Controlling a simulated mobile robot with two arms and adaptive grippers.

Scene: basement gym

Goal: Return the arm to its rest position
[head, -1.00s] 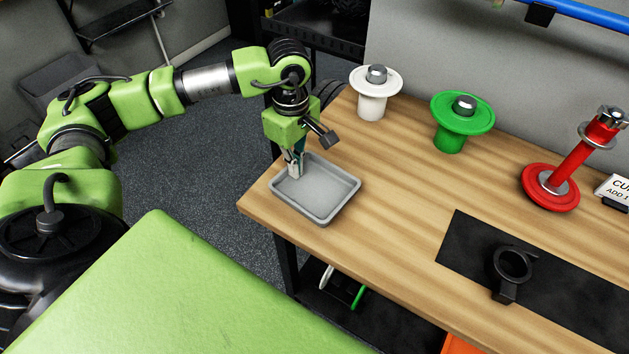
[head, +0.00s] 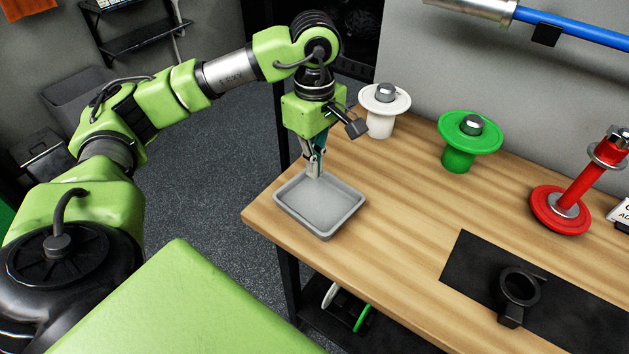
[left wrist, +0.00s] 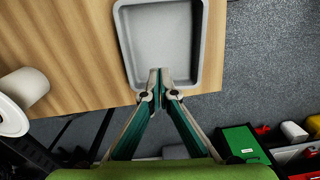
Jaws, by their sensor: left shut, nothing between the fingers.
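My left arm comes in from the left in the head view, its elbow raised and its wrist pointing down. My left gripper (head: 314,168) is shut and empty, above the back edge of a grey tray (head: 346,221) at the table's left corner. In the left wrist view the shut fingertips (left wrist: 160,72) show in front of the near end of the tray (left wrist: 125,50), which looks empty. My right gripper is not in view.
On the wooden table (head: 400,250) stand a white spool (head: 381,122), a green spool (head: 458,158) and a red disc with an upright handle (head: 560,207). A black mat (head: 465,265) carries a black ring holder (head: 511,310). Grey floor lies left of the table.

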